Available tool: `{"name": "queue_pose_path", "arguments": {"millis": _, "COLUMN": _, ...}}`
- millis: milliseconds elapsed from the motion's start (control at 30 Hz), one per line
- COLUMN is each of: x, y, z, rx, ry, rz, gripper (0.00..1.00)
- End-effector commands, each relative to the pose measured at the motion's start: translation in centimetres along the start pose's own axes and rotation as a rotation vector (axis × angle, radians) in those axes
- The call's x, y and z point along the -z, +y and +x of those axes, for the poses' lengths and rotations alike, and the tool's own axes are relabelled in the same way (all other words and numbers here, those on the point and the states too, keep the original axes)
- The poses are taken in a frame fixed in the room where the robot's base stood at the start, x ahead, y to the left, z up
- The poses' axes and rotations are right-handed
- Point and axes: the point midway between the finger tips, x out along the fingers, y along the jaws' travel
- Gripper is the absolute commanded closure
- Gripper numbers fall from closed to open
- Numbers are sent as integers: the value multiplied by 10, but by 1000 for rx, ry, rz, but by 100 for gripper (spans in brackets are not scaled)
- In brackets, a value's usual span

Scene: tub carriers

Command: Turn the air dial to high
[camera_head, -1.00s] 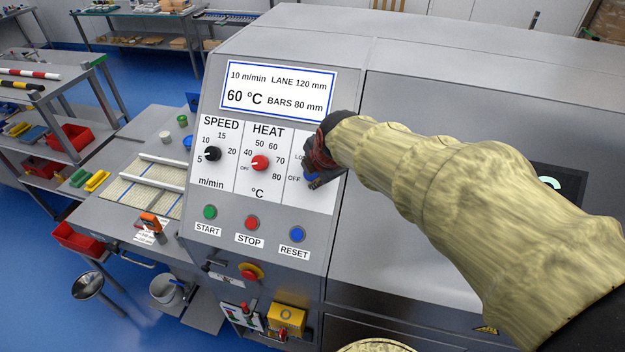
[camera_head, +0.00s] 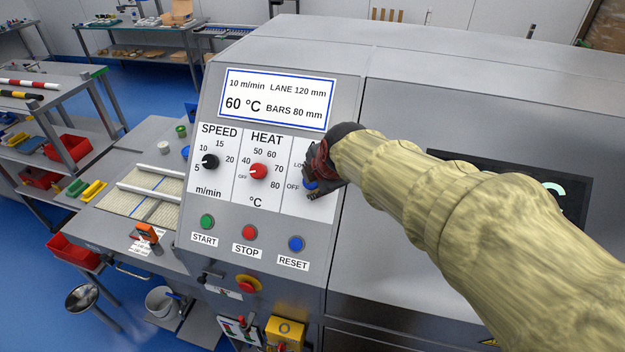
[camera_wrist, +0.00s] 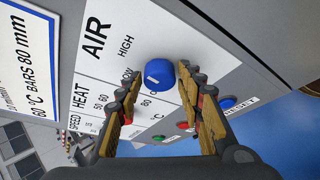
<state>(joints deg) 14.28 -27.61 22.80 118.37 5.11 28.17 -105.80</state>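The air dial (camera_wrist: 159,73) is a round blue knob on the white AIR panel. In the wrist view it lies between and just beyond my two fingertips. A white mark shows on the lower left of its face; I cannot tell exactly which setting it points at. The words HIGH and LOW stand left of it. My gripper (camera_wrist: 160,78) is open around the dial, and I cannot tell whether the fingers touch it. In the head view my gripper (camera_head: 320,168) covers most of the AIR panel, with a bit of the blue dial (camera_head: 309,184) and OFF showing.
Left of it are the red heat dial (camera_head: 258,171) and the black speed dial (camera_head: 210,161). Below are the green start (camera_head: 207,222), red stop (camera_head: 249,232) and blue reset (camera_head: 296,243) buttons. The display (camera_head: 277,98) above reads 60 °C.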

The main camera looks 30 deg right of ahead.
Motion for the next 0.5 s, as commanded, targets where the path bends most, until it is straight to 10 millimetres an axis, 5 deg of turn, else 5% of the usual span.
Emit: {"name": "queue_pose_path", "arguments": {"millis": 500, "x": 0, "y": 1, "z": -3, "rx": -2, "ry": 0, "rz": -1, "gripper": 51}}
